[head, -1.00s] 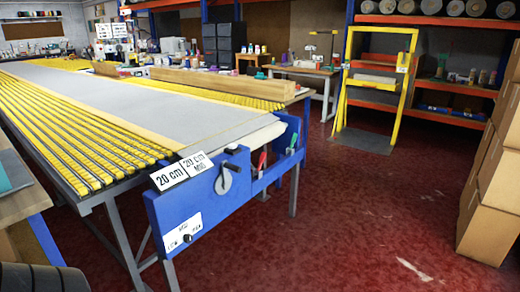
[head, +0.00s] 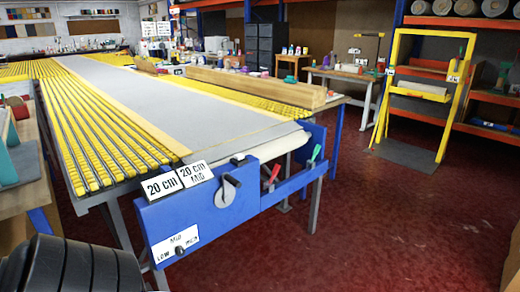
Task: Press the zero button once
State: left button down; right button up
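I cannot make out a button marked zero in the head view. The nearest control is a dark round knob (head: 180,250) on a white plate (head: 174,244) lettered LOW, MID and a third word hard to read. It is on the blue end panel (head: 205,215) of the long table. Above it are two white signs reading 20 cm (head: 163,187) and 20 cm MID (head: 195,174), and a grey crank wheel (head: 225,192). Neither of my grippers is in view.
The long table (head: 120,95) has yellow slatted strips and a grey surface. A yellow frame (head: 446,100) with a grey base plate stands at the right by orange shelving. A wooden bench (head: 35,190) is at the left. Red floor (head: 370,225) is clear at the right.

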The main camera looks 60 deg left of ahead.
aim_at(239, 157)
jog(key=u, duration=0.3)
jog(key=i, duration=2.25)
jog(key=u, duration=1.65)
jog(key=i, duration=1)
jog(key=u, duration=1.25)
jog(key=i, duration=0.15)
jog(key=u, duration=0.25)
